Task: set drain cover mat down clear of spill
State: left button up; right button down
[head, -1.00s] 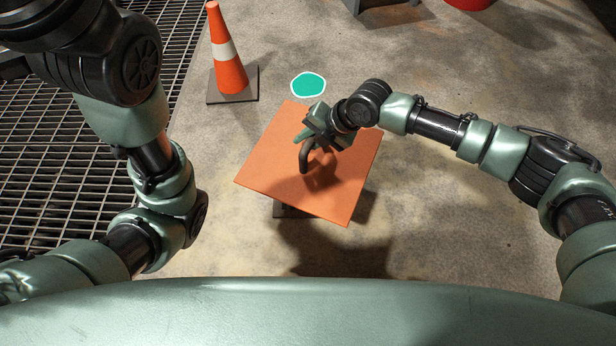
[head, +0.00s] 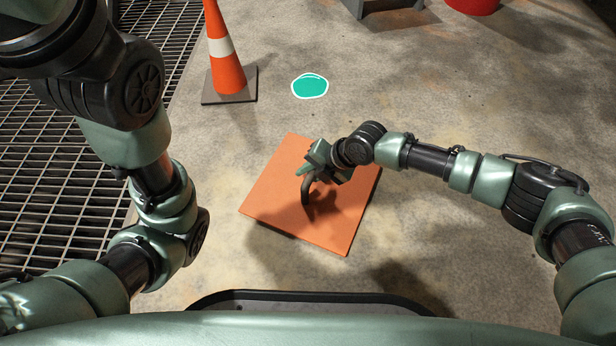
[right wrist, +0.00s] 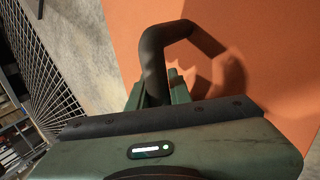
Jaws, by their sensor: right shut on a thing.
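The drain cover mat (head: 275,193) is a square orange slab with a dark curved handle (head: 307,188). It lies flat, on or just above the concrete; I cannot tell which. My right gripper (head: 313,177) is shut on the handle above the middle of the mat. In the right wrist view the handle (right wrist: 153,58) rises from between the fingers (right wrist: 160,92), with the orange mat (right wrist: 255,50) behind it. The spill (head: 310,86) is a teal patch with a white outline, beyond the mat and apart from it. My left gripper is out of view.
An orange and white cone (head: 224,55) on a dark base stands left of the spill. A metal floor grating (head: 45,190) runs along the left. A red container (head: 472,5) is at the top edge. Open concrete (head: 480,110) lies to the right.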

jog(key=shift+w+a+r, duration=0.1)
jog(key=shift+r, duration=0.05)
jog(key=c, duration=1.3)
grip_release()
jog(key=shift+f, duration=0.2)
jog(key=shift+r, duration=0.1)
